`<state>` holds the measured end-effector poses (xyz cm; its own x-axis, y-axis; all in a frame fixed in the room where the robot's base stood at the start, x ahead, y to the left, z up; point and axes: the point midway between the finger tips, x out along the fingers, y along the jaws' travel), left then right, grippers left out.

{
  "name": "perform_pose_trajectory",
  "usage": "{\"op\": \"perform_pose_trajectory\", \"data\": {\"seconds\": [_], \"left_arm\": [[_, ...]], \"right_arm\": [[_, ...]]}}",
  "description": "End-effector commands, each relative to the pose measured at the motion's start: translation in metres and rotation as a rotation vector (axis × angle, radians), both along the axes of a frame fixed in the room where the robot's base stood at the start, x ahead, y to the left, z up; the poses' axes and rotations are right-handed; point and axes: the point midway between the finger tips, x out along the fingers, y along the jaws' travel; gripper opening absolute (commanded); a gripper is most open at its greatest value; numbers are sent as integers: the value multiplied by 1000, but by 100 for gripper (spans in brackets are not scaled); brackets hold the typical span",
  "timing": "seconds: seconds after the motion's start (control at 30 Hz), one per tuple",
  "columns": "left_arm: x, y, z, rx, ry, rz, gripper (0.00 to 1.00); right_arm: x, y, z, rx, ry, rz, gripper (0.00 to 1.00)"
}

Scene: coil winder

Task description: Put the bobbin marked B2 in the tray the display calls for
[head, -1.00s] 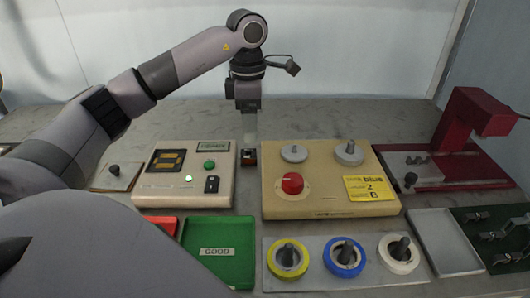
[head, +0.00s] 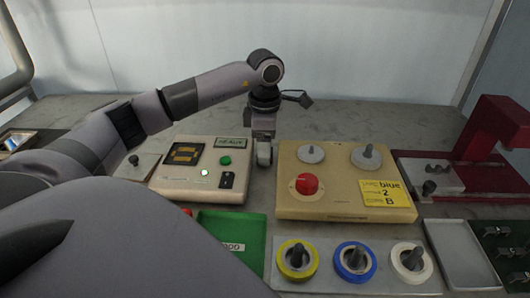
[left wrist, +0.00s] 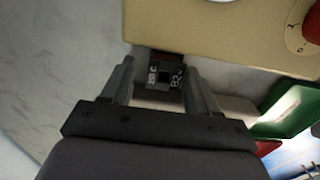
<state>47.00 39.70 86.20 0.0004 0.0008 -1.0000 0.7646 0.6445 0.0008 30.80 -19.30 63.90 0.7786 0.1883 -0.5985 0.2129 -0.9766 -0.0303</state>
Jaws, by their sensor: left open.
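My left gripper (head: 264,158) is lowered between the tester and the winder. In the left wrist view its two fingers (left wrist: 163,84) are open, and a small dark bobbin marked B2 (left wrist: 166,74) sits in line with the gap between them. The gripper hides the bobbin in the head view. The tester's amber display (head: 186,153) is lit, but I cannot read it. The green tray (head: 240,228) lies in front of the tester, partly behind my arm. Only a sliver of the red tray (head: 187,211) shows. My right gripper is out of view.
The beige tester (head: 165,185) stands left of the gripper and the beige winder (head: 330,209) with its red knob close on the right. Yellow, blue and white wire spools (head: 354,261) stand in front. A grey tray (head: 460,255) and a red machine (head: 495,150) are at right.

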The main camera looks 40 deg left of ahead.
Motion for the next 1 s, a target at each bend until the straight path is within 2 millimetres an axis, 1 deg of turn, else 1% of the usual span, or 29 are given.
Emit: {"op": "perform_pose_trajectory", "data": {"seconds": [0.07,0.1,0.17,0.2,0.23,0.27,0.3,0.57,0.73,0.87,0.97,1.0], "left_arm": [[0,0,0,0,0,0,60],[0,0,0,0,0,0,47],[0,0,0,0,0,0,27],[0,0,0,0,0,0,14],[0,0,0,0,0,0,10],[0,0,0,0,0,-1,10],[0,0,1,-1,-1,0,5],[0,0,3,-1,-1,-1,5],[1,-1,16,-2,-3,-1,5],[1,-1,37,-1,-5,-1,5],[1,-1,61,-1,-6,-1,5],[2,-1,73,-2,-7,-1,5]], "right_arm": [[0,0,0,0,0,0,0],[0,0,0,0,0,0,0],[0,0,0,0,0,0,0],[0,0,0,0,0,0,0],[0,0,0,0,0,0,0],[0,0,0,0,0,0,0],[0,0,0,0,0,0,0],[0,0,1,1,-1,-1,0],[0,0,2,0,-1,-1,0],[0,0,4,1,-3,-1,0],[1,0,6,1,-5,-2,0],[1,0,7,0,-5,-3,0]]}}
